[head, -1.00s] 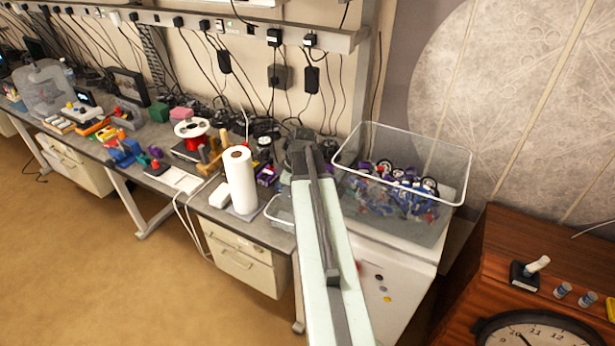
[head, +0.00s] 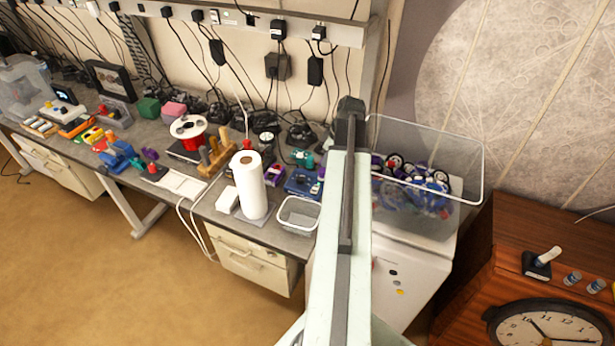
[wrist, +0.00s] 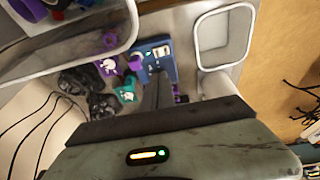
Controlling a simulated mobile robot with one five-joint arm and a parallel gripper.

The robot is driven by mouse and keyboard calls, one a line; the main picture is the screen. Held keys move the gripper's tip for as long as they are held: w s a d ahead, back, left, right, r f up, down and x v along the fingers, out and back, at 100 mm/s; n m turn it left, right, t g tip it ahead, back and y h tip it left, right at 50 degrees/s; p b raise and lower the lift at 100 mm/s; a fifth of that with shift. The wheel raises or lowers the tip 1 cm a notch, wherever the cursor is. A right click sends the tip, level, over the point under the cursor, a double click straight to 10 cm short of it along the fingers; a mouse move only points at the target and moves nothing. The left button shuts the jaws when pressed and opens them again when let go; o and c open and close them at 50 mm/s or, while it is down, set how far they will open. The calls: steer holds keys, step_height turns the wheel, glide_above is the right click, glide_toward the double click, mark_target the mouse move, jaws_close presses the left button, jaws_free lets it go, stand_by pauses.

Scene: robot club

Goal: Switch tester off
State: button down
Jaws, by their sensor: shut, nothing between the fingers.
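A blue box (head: 303,183) that looks like the tester lies on the bench, behind the small wire-rimmed tray and left of my arm. In the wrist view the blue box (wrist: 157,50) shows a pale panel on its top; the state of any switch is too small to tell. My gripper (wrist: 156,88) is shut and empty, with its dark fingers pointing toward the blue box and covering part of it. I cannot tell whether the fingertips touch it. In the head view my arm hides the fingers.
An empty wire-rimmed tray (head: 298,215) and a paper towel roll (head: 249,186) stand close by the box. A clear bin (head: 440,155) of wheeled parts is to the right. Purple and teal parts (wrist: 125,92) and dark controllers (wrist: 75,82) crowd the box.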

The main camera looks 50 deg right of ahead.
steer(key=shift+s+r, duration=0.1)
steer(key=shift+s, duration=0.05)
steer(key=b, duration=1.4)
glide_toward(316, 187)
steer(key=x, duration=0.6)
steer(key=shift+d+f, duration=0.1)
steer(key=shift+f, duration=0.1)
